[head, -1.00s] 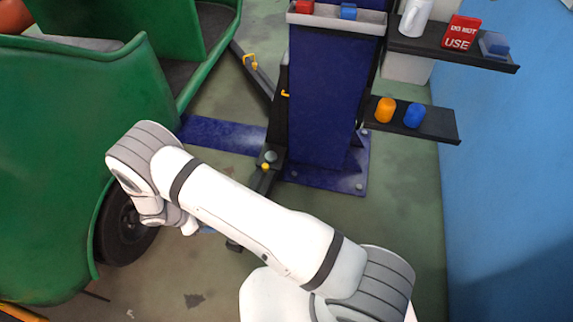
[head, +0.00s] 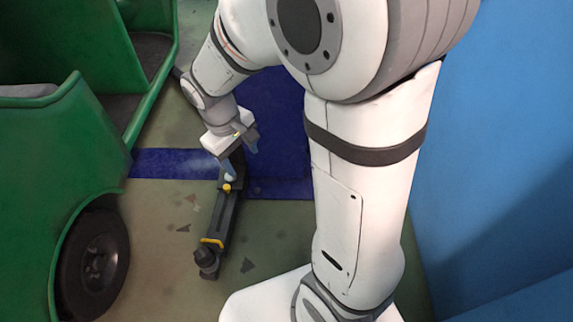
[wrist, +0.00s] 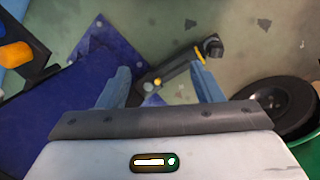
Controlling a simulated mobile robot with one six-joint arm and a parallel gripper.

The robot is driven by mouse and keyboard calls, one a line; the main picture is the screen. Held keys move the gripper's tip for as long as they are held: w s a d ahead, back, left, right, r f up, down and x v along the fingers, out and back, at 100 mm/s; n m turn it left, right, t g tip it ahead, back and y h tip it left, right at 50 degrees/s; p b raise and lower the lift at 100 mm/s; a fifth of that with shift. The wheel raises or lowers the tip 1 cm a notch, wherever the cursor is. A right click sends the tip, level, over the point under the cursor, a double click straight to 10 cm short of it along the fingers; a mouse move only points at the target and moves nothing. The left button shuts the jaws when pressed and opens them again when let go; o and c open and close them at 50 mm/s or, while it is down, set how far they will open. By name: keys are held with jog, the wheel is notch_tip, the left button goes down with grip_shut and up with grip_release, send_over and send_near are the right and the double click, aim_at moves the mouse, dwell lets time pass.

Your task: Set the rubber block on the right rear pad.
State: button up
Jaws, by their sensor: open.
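My gripper (head: 240,155) is open and points down above the inner end of a black lift arm (head: 222,213). In the wrist view nothing shows held between the blue fingers of my gripper (wrist: 162,85); the lift arm (wrist: 176,72) lies beyond them. A round black pad (head: 207,260) is at the arm's outer end, near the rickshaw wheel; it also shows in the wrist view (wrist: 213,46). I cannot tell whether this is the right rear pad. I cannot make out a rubber block in the current views.
The green rickshaw (head: 45,185) with its black wheel (head: 95,253) stands at the left. A blue base plate (head: 165,163) lies on the floor. A blue wall (head: 510,150) closes the right side. An orange cylinder (wrist: 14,54) shows on a dark shelf.

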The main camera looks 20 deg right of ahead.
jog(key=s+d+r+m+y, duration=0.1)
jog(key=s+d+r+m, duration=0.1)
jog(key=s, duration=0.3)
jog(key=s+d+r+m+t, duration=0.1)
jog(key=s+d+r+m, duration=0.2)
jog(key=s+d+m, duration=0.1)
jog(key=shift+s+d+r+y, duration=0.15)
jog(key=shift+s+d+y, duration=0.35)
jog(key=shift+s, duration=0.4)
